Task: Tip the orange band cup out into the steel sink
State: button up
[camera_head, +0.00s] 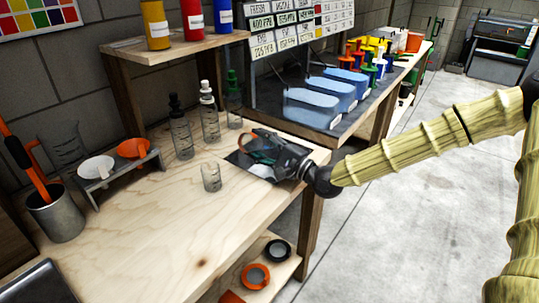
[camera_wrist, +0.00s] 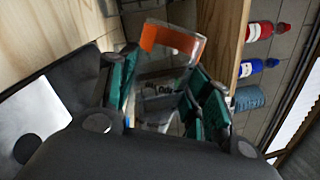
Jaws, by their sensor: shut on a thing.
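The orange band cup (camera_wrist: 170,82) is clear with an orange band near one end. It sits between the teal finger pads of my gripper (camera_wrist: 172,100), which is shut on it. Against the shelf bottles, the cup looks rolled well over onto its side. In the head view my gripper (camera_head: 258,147) is over the steel sink (camera_head: 258,169), a small grey rectangle set in the bench near its right edge; the gripper hides part of it. In the wrist view the sink's pale metal (camera_wrist: 22,98) shows at the left with a dark round spot. The cup's contents cannot be made out.
A clear glass (camera_head: 211,177) stands just left of the sink. Dropper bottles (camera_head: 181,135) stand behind it. A rack (camera_head: 118,171) with a white and an orange cup and a steel pot (camera_head: 55,214) are at left.

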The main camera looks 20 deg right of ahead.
jog(key=shift+w+d+r+m+h+p, duration=0.2)
jog(key=shift+w+d+r+m, duration=0.2)
jog(key=shift+m, duration=0.6)
jog(key=shift+w+d+r+m+h+p, duration=0.1)
jog(key=shift+w+d+r+m+p, duration=0.2)
jog(key=shift+m, duration=0.7)
dwell(1.3)
jog(key=n, duration=0.1)
jog(key=s+a+f+n+b, duration=0.1)
jog(key=n+y, duration=0.1)
jog(key=n, duration=0.1)
jog(key=shift+s+a+f, duration=0.2)
jog(key=shift+a+f, duration=0.1)
jog(key=shift+f, duration=0.1)
jog(key=shift+s+a+r+n, duration=0.15)
jog(key=shift+r+n, duration=0.3)
jog(key=shift+n, duration=0.35)
jog(key=shift+s+a+n, duration=0.1)
jog(key=shift+s+n, duration=0.05)
jog(key=shift+n, duration=0.25)
jog(key=shift+g, duration=0.3)
